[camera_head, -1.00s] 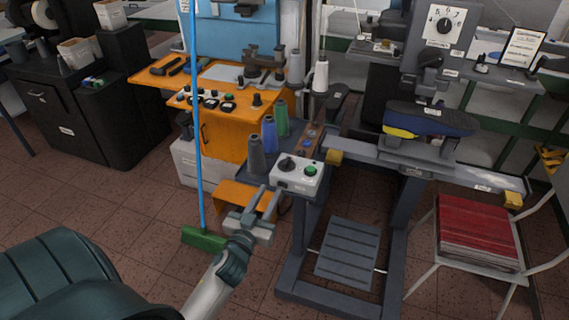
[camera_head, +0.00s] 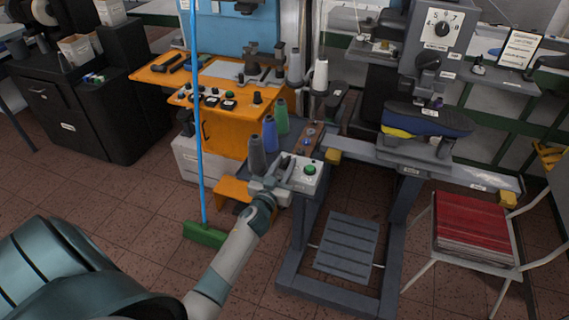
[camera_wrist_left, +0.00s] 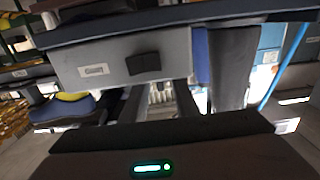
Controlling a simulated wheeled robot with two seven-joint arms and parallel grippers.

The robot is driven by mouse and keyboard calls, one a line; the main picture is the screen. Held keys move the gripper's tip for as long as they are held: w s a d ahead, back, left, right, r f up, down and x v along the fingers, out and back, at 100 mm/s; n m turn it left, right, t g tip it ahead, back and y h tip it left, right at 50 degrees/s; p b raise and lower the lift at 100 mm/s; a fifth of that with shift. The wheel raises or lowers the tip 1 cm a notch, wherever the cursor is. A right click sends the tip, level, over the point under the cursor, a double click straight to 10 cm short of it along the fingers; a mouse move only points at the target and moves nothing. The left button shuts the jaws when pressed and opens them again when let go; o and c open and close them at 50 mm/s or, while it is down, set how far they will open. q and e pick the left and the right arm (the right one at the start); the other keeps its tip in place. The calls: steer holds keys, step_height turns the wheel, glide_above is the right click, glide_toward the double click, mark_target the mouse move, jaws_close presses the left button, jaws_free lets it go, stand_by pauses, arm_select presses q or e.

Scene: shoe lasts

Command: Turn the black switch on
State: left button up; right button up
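The white control box (camera_head: 311,183) stands on the corner of the grey machine's table, with a green button (camera_head: 310,170) on its top. The black switch sits on the left part of that top; my left gripper (camera_head: 284,168) now covers it in the head view. The fingers are at the switch; I cannot tell whether they touch it. The left wrist view shows my left gripper (camera_wrist_left: 160,92) with its fingers apart and a gap between them. Ahead is a grey face with a black block (camera_wrist_left: 143,63); I cannot tell if this is the switch. My right gripper is out of view.
A grey spool (camera_head: 257,156), a blue spool (camera_head: 270,134) and a green spool (camera_head: 282,117) stand just behind the box. A blue-handled broom (camera_head: 199,150) stands to the left. A shoe (camera_head: 425,118) sits in the machine. A chair (camera_head: 470,225) with red sheets is at right.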

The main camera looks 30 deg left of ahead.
arm_select(q)
jaws_close()
